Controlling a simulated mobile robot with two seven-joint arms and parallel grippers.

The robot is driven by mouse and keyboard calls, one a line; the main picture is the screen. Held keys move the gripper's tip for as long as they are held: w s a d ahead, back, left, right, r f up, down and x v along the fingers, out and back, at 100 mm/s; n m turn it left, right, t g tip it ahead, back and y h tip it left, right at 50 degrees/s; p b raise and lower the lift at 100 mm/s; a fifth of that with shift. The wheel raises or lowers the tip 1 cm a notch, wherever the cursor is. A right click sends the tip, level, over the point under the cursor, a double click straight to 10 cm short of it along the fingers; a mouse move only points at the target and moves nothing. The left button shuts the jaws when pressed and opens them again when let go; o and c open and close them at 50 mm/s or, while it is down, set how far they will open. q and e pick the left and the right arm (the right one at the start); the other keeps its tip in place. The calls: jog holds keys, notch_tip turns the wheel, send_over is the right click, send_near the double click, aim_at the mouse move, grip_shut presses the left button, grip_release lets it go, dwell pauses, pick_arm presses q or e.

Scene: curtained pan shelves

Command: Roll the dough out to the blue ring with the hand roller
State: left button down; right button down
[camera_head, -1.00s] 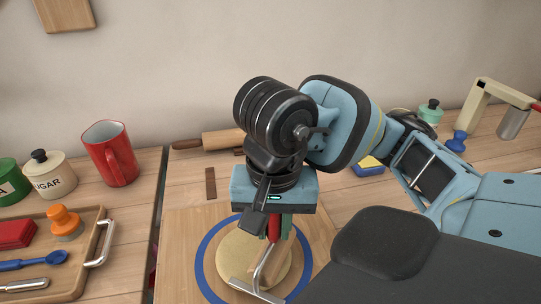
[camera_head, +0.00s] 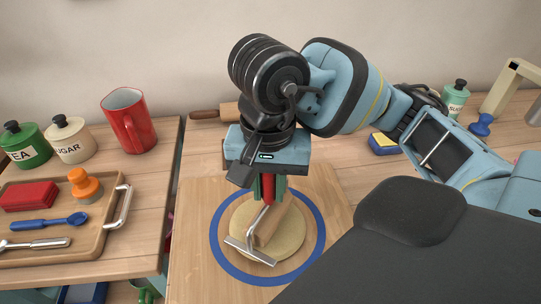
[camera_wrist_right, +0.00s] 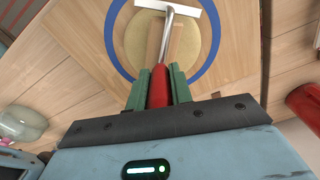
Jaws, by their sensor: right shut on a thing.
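The dough (camera_head: 292,232) is a flat, pale round on a wooden board (camera_head: 190,255). The blue ring (camera_head: 320,240) lies around it, with a band of bare wood between them. My right gripper (camera_head: 268,190) is shut on the red handle from above. In the right wrist view, its green fingers (camera_wrist_right: 158,88) flank the handle and the roller (camera_wrist_right: 167,8) lies over the dough (camera_wrist_right: 188,45). My left gripper is out of view.
At left, a tray (camera_head: 112,190) holds a red block, an orange-topped tool and utensils. A red mug (camera_head: 131,122) and canisters (camera_head: 70,140) stand behind it. A rolling pin (camera_head: 215,112) lies at the back. A sponge (camera_head: 384,143) lies at right. A gap separates the two counters.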

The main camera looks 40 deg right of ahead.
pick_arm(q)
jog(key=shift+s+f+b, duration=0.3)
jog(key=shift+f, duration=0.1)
pick_arm(e)
jog(key=shift+w+a+f, duration=0.1)
jog(key=shift+w+a, duration=0.25)
jog(key=shift+w, duration=0.45)
jog(key=shift+w+a+f, duration=0.1)
jog(key=shift+w+a, duration=0.2)
jog(key=shift+w, duration=0.5)
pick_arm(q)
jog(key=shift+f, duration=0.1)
pick_arm(e)
jog(key=shift+w+a+r, duration=0.1)
jog(key=shift+w+a, duration=0.1)
jog(key=shift+w, duration=0.35)
jog(key=shift+s, duration=0.1)
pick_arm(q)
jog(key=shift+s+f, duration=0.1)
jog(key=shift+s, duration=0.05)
pick_arm(e)
jog(key=shift+s+d+f, duration=0.15)
jog(key=shift+s+d, duration=0.2)
jog(key=shift+s, duration=0.5)
jog(key=shift+s+d+f, duration=0.1)
jog(key=shift+s+d, duration=0.2)
jog(key=shift+s, duration=0.5)
